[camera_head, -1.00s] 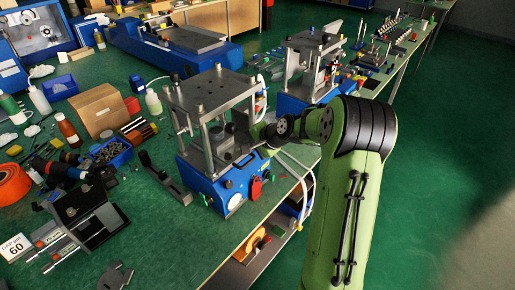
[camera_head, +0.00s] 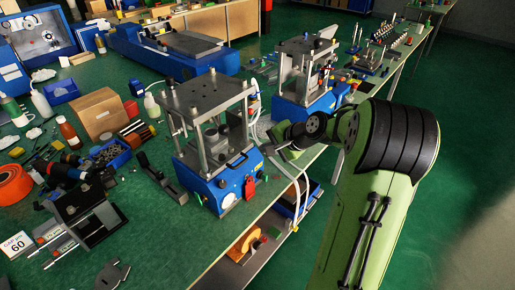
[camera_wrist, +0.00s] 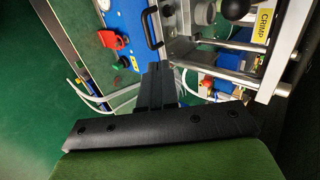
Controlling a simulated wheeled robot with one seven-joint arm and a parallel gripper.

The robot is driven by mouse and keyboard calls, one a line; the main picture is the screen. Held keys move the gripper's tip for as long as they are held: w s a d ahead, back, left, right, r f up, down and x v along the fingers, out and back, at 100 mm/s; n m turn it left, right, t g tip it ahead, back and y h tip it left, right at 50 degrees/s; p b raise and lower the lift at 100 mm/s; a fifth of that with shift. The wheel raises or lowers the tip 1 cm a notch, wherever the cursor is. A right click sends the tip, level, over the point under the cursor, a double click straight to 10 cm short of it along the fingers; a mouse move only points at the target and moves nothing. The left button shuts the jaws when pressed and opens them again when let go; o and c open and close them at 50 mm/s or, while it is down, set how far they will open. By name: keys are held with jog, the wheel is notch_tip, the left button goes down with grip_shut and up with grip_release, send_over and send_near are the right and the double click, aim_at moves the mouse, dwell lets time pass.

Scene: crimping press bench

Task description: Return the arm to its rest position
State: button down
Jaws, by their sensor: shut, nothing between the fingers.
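My green arm reaches in from the right of the head view, bent towards the front crimping press. This press (camera_head: 208,95) has a steel top plate, columns and a blue base. My gripper (camera_wrist: 158,72) shows dark in the middle of the wrist view, its fingers together with nothing between them. In that view it points at the side of the press, whose blue base (camera_wrist: 126,16) and black handle (camera_wrist: 150,28) lie just beyond the tips. A gap to the press seems to show, but its size is hard to judge. The head view does not show the fingertips clearly.
A red switch (camera_head: 250,187) sits on the press front, with pale hoses (camera_head: 297,182) beside it. A second press (camera_head: 306,75) stands behind. Green floor (camera_head: 470,120) at right is clear.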

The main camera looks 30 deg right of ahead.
jog(key=shift+s+d+r, duration=0.1)
jog(key=shift+s+r, duration=0.2)
jog(key=shift+r, duration=0.05)
jog(key=s+a+r+n+g+h, duration=0.1)
jog(key=s+a+r+n, duration=0.15)
jog(key=a, duration=0.25)
jog(key=s+a+r+n+g, duration=0.1)
jog(key=s+a+n, duration=0.1)
jog(key=a+n, duration=0.15)
jog(key=s+a+r+n+h, duration=0.1)
jog(key=s+a+n, duration=0.3)
jog(key=s, duration=0.6)
jog(key=s+a+r+n+g+h, duration=0.1)
jog(key=s+a+n, duration=0.3)
jog(key=s, duration=0.6)
jog(key=shift+s+a, duration=0.4)
